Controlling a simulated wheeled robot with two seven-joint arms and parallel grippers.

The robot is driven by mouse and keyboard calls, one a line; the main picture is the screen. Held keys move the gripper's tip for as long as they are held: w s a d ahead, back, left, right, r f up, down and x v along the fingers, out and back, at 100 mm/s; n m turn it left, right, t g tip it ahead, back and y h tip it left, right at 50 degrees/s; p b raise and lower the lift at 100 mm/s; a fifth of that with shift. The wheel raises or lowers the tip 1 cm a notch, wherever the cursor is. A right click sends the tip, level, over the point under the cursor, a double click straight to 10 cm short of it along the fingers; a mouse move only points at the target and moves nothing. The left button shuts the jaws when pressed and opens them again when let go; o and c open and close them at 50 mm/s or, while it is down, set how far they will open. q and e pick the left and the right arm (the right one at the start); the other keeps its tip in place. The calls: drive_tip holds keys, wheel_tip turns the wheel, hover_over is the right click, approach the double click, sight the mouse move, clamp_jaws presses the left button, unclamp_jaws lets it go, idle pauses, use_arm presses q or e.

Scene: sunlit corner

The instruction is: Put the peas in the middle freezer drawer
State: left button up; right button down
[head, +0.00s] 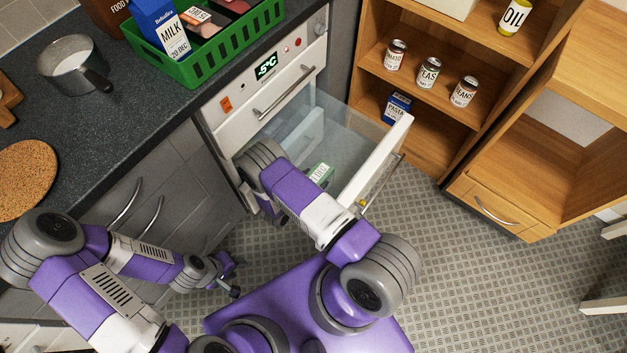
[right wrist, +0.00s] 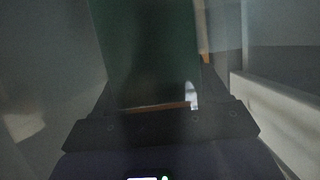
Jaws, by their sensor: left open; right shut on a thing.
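The freezer's open drawer (head: 378,165) is pulled out below a shut front with a handle. My right arm reaches down into it, and the arm hides most of the right gripper in the head view. A green pack with a white label (head: 321,173) shows beside the arm, inside the drawer; its print is too small to read. In the right wrist view my right gripper (right wrist: 155,108) is shut on a dark green pack (right wrist: 150,50), seen dimly. I cannot tell whether it touches the drawer floor. My left gripper (head: 233,279) is open and empty, low before the cabinets.
A green crate (head: 200,68) with milk and other packs stands on the counter, near a pot (head: 75,65) and a cork mat (head: 25,178). Wooden shelves at the right hold cans, including a peas can (head: 429,73), and a pasta box (head: 396,108).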

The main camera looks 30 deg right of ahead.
unclamp_jaws()
drive_tip(key=shift+f, duration=0.1)
drive_tip(key=p+v, duration=0.3)
drive_tip(key=v, duration=0.9)
